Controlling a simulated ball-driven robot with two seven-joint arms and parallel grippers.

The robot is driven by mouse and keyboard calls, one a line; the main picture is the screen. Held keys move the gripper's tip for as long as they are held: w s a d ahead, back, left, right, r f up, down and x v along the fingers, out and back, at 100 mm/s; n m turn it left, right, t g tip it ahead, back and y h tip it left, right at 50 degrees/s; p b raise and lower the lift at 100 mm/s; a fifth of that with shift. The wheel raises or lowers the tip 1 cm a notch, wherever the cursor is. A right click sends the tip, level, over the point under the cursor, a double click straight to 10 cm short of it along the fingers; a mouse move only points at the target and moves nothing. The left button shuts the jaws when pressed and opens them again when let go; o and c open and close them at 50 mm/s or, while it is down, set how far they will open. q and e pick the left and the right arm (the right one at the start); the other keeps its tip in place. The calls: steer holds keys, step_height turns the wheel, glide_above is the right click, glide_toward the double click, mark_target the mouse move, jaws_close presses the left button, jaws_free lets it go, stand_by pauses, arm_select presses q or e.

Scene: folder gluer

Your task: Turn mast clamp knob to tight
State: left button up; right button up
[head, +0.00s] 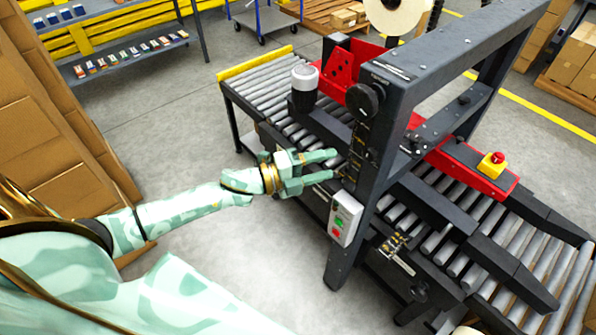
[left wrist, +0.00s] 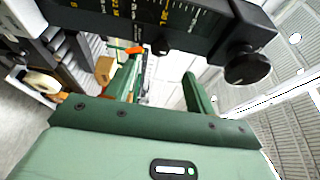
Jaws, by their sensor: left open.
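A large round black knob (head: 362,98) is on the upper part of the dark mast (head: 376,200). It also shows at the right in the left wrist view (left wrist: 247,67). A smaller dark knob (left wrist: 160,47) sits by the printed scale (left wrist: 130,12); I cannot tell which is the clamp knob. My left gripper (head: 334,164) is open beside the mast, below the large knob. In the left wrist view its fingers (left wrist: 162,65) are apart, with the small knob beyond the gap. Nothing is seen between them. My right gripper is out of view.
A switch box (head: 345,217) with green and red buttons is just below the left gripper. Roller conveyors (head: 260,85) run through the machine. A red emergency button (head: 491,164) sits at right. Stacked cartons (head: 40,130) stand at left; open floor lies between.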

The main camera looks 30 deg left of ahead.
arm_select(q)
steer(key=v, duration=0.6)
steer(key=shift+s+a+b, duration=0.2)
steer(key=shift+s+b, duration=0.05)
steer(key=shift+b, duration=0.05)
